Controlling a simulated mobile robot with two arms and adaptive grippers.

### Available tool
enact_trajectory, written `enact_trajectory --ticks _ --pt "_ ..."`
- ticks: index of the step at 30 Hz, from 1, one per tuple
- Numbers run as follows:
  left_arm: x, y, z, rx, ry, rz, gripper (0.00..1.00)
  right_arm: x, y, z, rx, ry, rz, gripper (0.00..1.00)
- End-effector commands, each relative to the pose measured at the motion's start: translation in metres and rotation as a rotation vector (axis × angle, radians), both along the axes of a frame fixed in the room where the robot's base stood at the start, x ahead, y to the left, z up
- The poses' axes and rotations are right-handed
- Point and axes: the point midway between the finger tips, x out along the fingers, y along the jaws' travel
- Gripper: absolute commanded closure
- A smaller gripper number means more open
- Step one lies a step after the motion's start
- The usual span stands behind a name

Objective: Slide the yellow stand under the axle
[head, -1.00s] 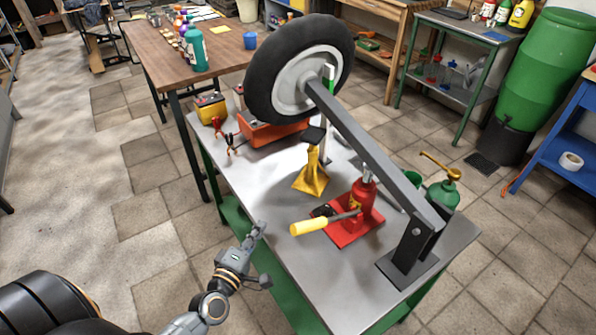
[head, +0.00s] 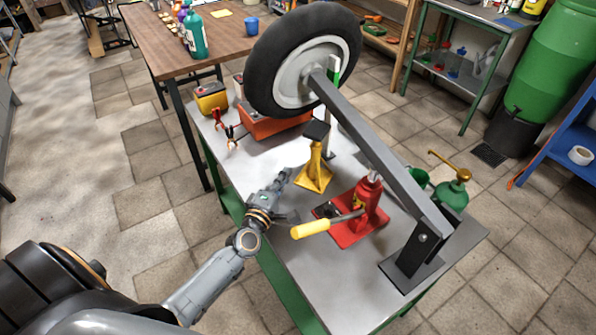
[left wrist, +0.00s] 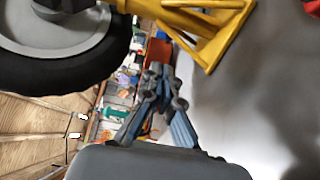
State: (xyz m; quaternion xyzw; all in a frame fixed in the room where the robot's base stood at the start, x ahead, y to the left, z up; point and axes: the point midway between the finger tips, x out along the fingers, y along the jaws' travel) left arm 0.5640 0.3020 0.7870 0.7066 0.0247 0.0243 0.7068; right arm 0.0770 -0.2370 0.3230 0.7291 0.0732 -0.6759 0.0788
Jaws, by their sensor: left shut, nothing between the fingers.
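The yellow stand (head: 315,172) stands upright on the grey bench, with a black pad on top. It is on the near-left side of the raised grey axle arm (head: 375,145), which carries the wheel (head: 303,62) at its upper end. The stand's lower part also shows in the left wrist view (left wrist: 212,28). My left gripper (head: 284,176) is shut and empty, low over the bench just left of the stand's base; I cannot tell if it touches. Its fingers show in the left wrist view (left wrist: 160,100). My right gripper is not seen.
A red jack (head: 362,212) with a yellow-ended handle (head: 311,229) stands right of the stand. Behind are an orange box (head: 268,123) and a yellow battery (head: 211,98) with clamps. A green oil can (head: 449,190) stands behind the axle arm. The bench's near-left edge is clear.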

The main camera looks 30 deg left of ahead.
Motion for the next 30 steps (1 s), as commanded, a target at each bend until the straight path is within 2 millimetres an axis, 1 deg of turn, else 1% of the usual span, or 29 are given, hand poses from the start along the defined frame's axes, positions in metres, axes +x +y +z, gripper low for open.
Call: enact_trajectory --ticks 1,2,7,12,21,23,27,30 --pt "0.007 -0.009 0.001 -0.004 0.0 -0.001 1.0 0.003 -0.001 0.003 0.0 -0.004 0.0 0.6" --pt "0.01 -0.012 0.001 -0.004 0.0 -0.002 1.0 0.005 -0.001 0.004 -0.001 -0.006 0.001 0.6" --pt "0.023 -0.023 0.0 -0.001 0.0 0.0 1.0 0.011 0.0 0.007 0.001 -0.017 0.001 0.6" --pt "0.027 -0.027 0.0 0.0 0.0 -0.001 1.0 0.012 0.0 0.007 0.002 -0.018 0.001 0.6" --pt "0.028 -0.028 0.0 -0.001 0.0 -0.001 1.0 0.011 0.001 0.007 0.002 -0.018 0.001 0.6" --pt "0.034 -0.033 0.0 -0.003 -0.001 0.0 1.0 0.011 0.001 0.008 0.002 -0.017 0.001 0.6" --pt "0.052 -0.049 0.0 -0.004 -0.001 -0.001 1.0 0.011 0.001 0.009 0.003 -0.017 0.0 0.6" --pt "0.06 -0.056 0.0 -0.002 0.0 -0.001 1.0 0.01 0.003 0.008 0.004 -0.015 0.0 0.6"
